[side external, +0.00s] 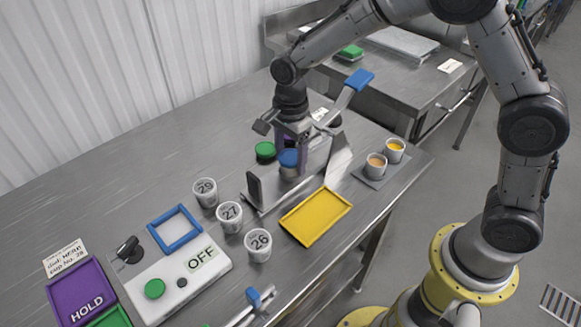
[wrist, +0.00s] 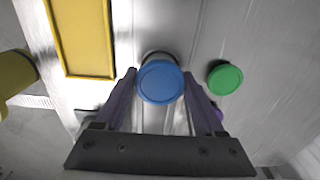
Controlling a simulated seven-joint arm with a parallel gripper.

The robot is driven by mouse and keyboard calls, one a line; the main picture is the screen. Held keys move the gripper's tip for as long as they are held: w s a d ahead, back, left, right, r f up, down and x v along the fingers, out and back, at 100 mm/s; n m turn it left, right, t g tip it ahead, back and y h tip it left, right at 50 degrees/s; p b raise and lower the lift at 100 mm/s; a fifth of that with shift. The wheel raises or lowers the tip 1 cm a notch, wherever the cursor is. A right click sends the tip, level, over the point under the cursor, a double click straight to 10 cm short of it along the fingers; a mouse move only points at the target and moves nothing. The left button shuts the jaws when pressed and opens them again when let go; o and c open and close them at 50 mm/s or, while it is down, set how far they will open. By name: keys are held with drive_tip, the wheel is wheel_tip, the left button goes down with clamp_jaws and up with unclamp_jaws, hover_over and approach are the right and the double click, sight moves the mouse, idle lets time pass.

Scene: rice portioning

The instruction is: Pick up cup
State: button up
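A cup with a blue lid (side external: 289,158) stands upright on the metal table, beside a metal fixture. In the wrist view its round blue lid (wrist: 161,82) lies between the tips of my gripper's purple fingers (wrist: 160,84). In the side view my gripper (side external: 290,150) points down over this cup, with one finger on each side. The fingers look spread slightly wider than the lid, and I see no clear grip.
A green-lidded container (side external: 265,151) stands close by, also in the wrist view (wrist: 225,79). A yellow tray (side external: 316,216) lies in front. Two cups with orange and yellow contents (side external: 376,166) stand on a grey tray at right. The table's back left is clear.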

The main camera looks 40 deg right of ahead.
drive_tip(key=c, duration=0.9)
drive_tip(key=shift+r, duration=0.1)
